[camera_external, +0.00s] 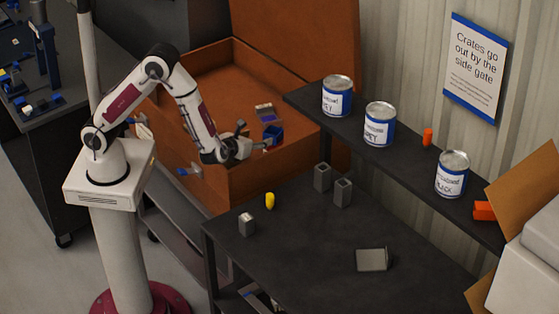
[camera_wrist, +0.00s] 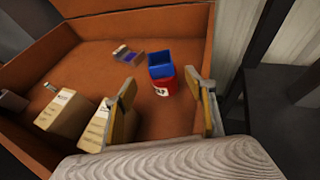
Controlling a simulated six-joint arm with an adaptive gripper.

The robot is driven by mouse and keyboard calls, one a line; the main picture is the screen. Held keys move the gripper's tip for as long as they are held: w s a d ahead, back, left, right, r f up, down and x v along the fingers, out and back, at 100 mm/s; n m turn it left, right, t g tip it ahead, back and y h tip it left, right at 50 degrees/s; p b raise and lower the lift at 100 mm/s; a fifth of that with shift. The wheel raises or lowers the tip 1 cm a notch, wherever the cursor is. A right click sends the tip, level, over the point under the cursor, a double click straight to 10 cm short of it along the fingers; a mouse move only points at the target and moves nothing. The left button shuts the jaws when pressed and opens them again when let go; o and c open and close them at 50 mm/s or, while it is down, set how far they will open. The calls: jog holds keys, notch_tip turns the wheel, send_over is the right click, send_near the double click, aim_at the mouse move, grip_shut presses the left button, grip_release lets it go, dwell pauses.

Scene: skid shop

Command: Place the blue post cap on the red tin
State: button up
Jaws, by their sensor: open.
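The blue post cap (camera_wrist: 161,64) is a square, box-like piece at the top of the red tin (camera_wrist: 164,88), inside the orange-brown chest in the wrist view. It appears to rest on the tin's top; whether it sits level I cannot tell. In the external view the cap (camera_external: 273,134) shows just right of my gripper (camera_external: 250,146); I cannot make out the tin there. In the wrist view my gripper (camera_wrist: 165,84) is open, with one finger to each side of the tin and cap. Gaps show between them and the fingers, and nothing is held.
The open chest (camera_wrist: 103,22) has raised walls. Cartons (camera_wrist: 66,108) and a small multicoloured item (camera_wrist: 127,53) lie inside. A dark table (camera_external: 310,240) bears several small grey blocks and a yellow piece (camera_external: 270,200). A shelf (camera_external: 405,153) with labelled tins (camera_external: 337,97) stands behind.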

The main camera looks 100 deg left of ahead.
jog(key=shift+w, duration=0.1)
dwell(0.3)
jog(key=w+d+r+m+t+h, duration=0.1)
jog(key=w+m, duration=0.1)
jog(key=w+d+r+m+t+h, duration=0.1)
jog(key=d+r+m, duration=0.1)
jog(key=m, duration=0.1)
jog(key=shift+w+d+r+t+h, duration=0.2)
jog(key=shift+w+r+t+h, duration=0.1)
jog(key=shift+w+h, duration=0.1)
jog(key=d+r+m+t+h, duration=0.3)
jog(key=d+r+m+h, duration=0.5)
jog(key=d+r+m, duration=0.6)
jog(key=s+d+m+h, duration=0.35)
jog(key=s+m, duration=0.55)
jog(key=m, duration=0.5)
jog(key=s+a+m+g+y, duration=0.1)
jog(key=s+a+m+g, duration=0.1)
jog(key=s+m, duration=0.6)
jog(key=s+a+f+m+g+y, duration=0.1)
jog(key=s+a+m+g, duration=0.1)
jog(key=s+m, duration=0.6)
jog(key=s+g, duration=0.1)
jog(key=s, duration=0.5)
jog(key=shift+s+a, duration=0.4)
